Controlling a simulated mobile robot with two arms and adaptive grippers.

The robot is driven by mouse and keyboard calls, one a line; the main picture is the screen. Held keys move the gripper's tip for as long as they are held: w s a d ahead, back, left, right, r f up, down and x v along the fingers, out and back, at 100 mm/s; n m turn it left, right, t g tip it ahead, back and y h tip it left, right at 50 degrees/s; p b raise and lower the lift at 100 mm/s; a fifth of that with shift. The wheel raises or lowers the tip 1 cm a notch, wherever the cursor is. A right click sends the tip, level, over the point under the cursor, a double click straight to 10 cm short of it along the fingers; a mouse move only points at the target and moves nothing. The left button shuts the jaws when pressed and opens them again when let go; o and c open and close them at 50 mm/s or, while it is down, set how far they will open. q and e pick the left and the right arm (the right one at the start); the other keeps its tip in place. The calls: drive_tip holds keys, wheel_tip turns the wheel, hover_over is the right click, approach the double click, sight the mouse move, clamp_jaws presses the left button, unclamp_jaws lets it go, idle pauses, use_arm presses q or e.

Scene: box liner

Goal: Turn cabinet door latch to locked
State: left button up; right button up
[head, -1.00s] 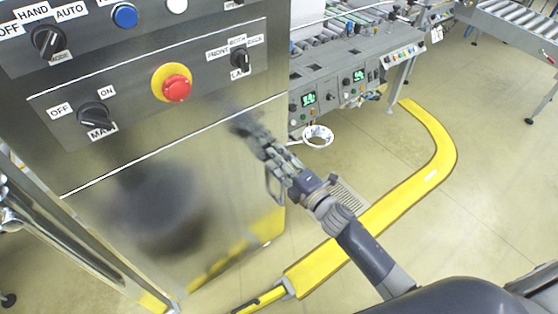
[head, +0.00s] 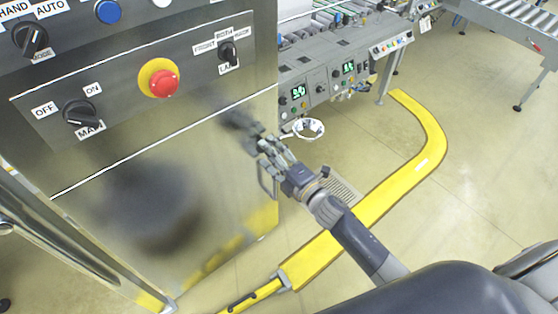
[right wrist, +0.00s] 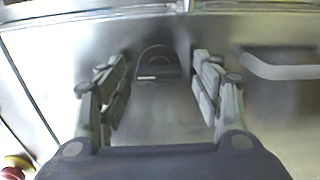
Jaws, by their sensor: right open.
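The cabinet door (head: 110,205) is a shiny metal panel below the switch panel. In the right wrist view the door latch (right wrist: 158,63) is a dark rounded fitting with a bright, roughly level line across it. My right gripper (head: 257,143) is at the door's right edge, and its fingers hide the latch in the head view. In the right wrist view my right gripper (right wrist: 163,80) is open and empty, with one finger on each side of the latch. I cannot tell whether they touch it. My left gripper is not in view.
A door handle (head: 265,182) is just below my right gripper and shows at the right in the right wrist view (right wrist: 283,66). A red emergency stop (head: 163,83) and dark rotary switches are above. A yellow floor strip (head: 392,195) curves at the right.

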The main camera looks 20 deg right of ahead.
drive_tip(key=v, duration=1.1)
drive_tip(key=shift+s, duration=0.4)
drive_tip(key=shift+d, duration=0.1)
drive_tip(key=s+d+f+m+g+h, duration=0.2)
drive_tip(key=s+f+m, duration=0.2)
drive_tip(key=f, duration=0.6)
drive_tip(key=s+d+f+m+g+h, duration=0.1)
drive_tip(key=s+f+m+g+h, duration=0.2)
drive_tip(key=f, duration=0.8)
drive_tip(key=s+d+f+m+g, duration=0.2)
drive_tip(key=s+f+m, duration=0.3)
drive_tip(key=f, duration=0.5)
drive_tip(key=s+f+m+g, duration=0.2)
drive_tip(key=s+f, duration=0.3)
drive_tip(key=s, duration=0.4)
drive_tip(key=s+a+f+m+g, duration=0.1)
drive_tip(key=s+f+m+g, duration=0.2)
drive_tip(key=s, duration=0.6)
drive_tip(key=s+a+f+m+g+h+p, duration=0.1)
drive_tip(key=s+f+g, duration=0.3)
drive_tip(key=s+f, duration=0.4)
drive_tip(key=shift+s+m, duration=0.9)
drive_tip(key=shift+s, duration=0.05)
drive_tip(key=shift+a+f, duration=0.1)
drive_tip(key=shift+c, duration=0.6)
